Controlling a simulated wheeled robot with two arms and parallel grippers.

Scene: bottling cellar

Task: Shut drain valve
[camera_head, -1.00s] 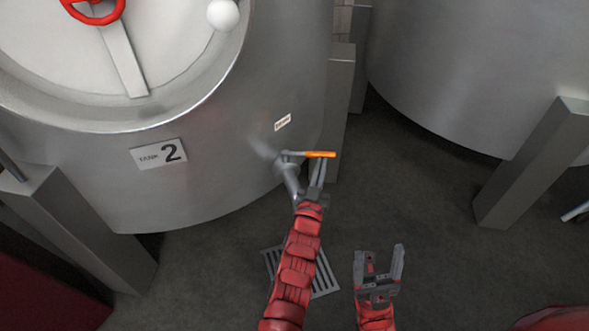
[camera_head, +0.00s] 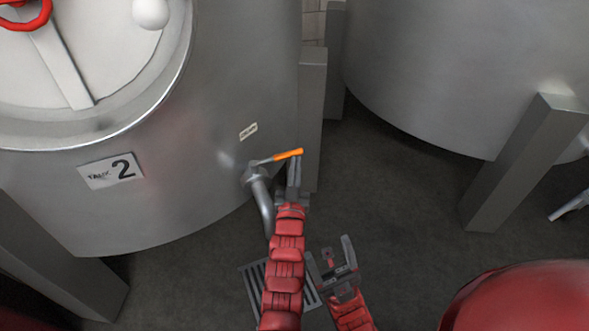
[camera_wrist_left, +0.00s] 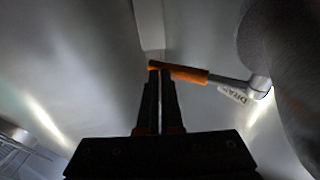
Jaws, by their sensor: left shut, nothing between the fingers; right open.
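The drain valve (camera_head: 254,173) sits low on the front of tank 2 (camera_head: 215,130), with a pipe bending down below it. Its lever has an orange grip (camera_head: 288,154) that points right and slightly up in the head view. My left gripper (camera_head: 295,162) is shut and empty, its fingertips right at the orange grip; I cannot tell whether they touch. In the left wrist view the shut fingers (camera_wrist_left: 160,75) reach the free end of the orange grip (camera_wrist_left: 180,71). My right gripper (camera_head: 335,258) is open and empty, lower and to the right.
A floor grate (camera_head: 255,285) lies under the valve, partly behind my left arm. A grey tank leg (camera_head: 311,120) stands just right of the lever. A second tank (camera_head: 450,80) with its leg (camera_head: 525,160) is at right. Open floor lies between.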

